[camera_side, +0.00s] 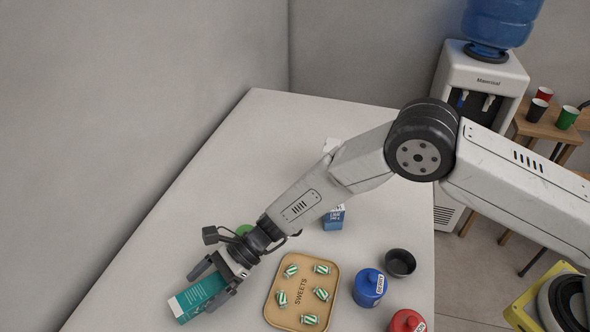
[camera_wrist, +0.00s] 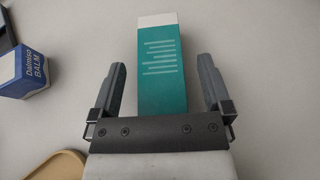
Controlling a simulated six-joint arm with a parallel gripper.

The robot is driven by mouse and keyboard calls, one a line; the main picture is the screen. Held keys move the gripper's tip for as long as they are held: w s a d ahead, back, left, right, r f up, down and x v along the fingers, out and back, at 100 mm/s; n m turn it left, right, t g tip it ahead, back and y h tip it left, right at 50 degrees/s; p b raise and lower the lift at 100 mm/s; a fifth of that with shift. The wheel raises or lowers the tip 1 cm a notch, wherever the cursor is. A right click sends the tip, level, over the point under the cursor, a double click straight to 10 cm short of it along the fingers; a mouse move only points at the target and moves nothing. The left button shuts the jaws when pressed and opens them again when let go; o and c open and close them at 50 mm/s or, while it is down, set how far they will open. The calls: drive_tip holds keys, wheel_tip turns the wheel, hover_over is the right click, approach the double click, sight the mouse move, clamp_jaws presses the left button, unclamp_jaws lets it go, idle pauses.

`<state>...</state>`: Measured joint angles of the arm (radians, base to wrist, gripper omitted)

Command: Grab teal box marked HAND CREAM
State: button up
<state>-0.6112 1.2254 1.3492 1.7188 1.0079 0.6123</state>
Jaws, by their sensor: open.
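A teal box with a white end (camera_side: 190,302) lies on the white counter at the lower left in the side view. It also shows in the wrist view (camera_wrist: 163,75), between the two fingers, with several pale lines of print; I cannot read the words HAND CREAM on it. My gripper (camera_side: 213,284) is open over the near part of the box, one finger on each side. In the wrist view my gripper (camera_wrist: 162,88) shows a gap on both sides of the box. The gripper's base hides the near end of the box.
A tan SWEETS tray (camera_side: 277,317) holds several striped sweets. Blue (camera_side: 370,288) and red (camera_side: 407,322) jars and a dark bowl (camera_side: 400,263) stand to its right. A blue and white BALM box (camera_wrist: 24,72) is left in the wrist view. The counter (camera_side: 165,240) left of my arm is clear.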

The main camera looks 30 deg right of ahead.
clamp_jaws()
idle(0.3)
drive_tip(key=shift+r, duration=0.1)
drive_tip(key=shift+r, duration=0.6)
drive_tip(key=s+d+r, duration=0.9)
drive_tip(key=s+r, duration=0.1)
drive_tip(key=r, duration=0.1)
drive_tip(key=shift+s+d+r, duration=0.15)
drive_tip(key=shift+d+r, duration=0.05)
drive_tip(key=shift+r, duration=0.15)
idle(0.5)
